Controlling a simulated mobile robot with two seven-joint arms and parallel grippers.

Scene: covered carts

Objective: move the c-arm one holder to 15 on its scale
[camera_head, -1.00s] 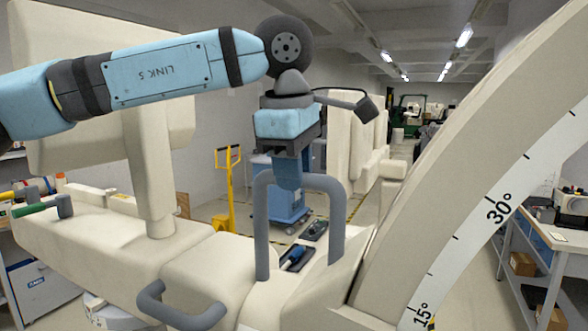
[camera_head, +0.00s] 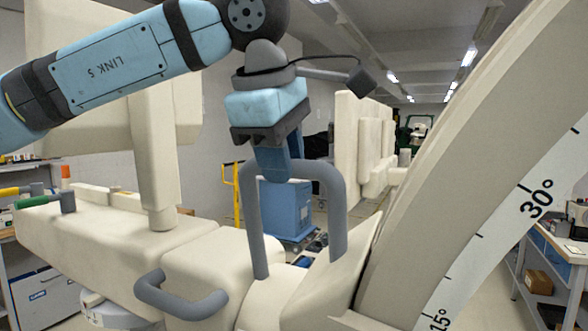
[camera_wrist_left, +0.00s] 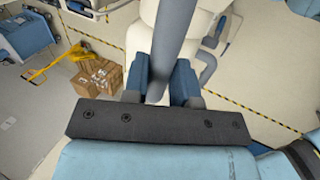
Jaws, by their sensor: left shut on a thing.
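The C-arm's large cream arc (camera_head: 455,150) curves up on the right. Its white scale (camera_head: 490,262) shows 15° at the bottom edge and 30° higher up. The cream holder body (camera_head: 335,275) meets the arc at the lower middle, and its grey U-shaped handle (camera_head: 338,215) stands up from it. My left gripper (camera_head: 281,166) is shut on the top bar of this handle. In the left wrist view the blue fingers (camera_wrist_left: 160,85) sit either side of the grey handle bar (camera_wrist_left: 178,30). No pointer mark is clear to me. My right gripper is out of view.
A lower grey handle (camera_head: 180,298) sticks out at the front left. A cream housing with a post (camera_head: 160,180) stands behind it, with hammers (camera_head: 68,200) on top. A blue cabinet (camera_head: 290,212) is beyond, and a workbench (camera_head: 550,250) stands at the right.

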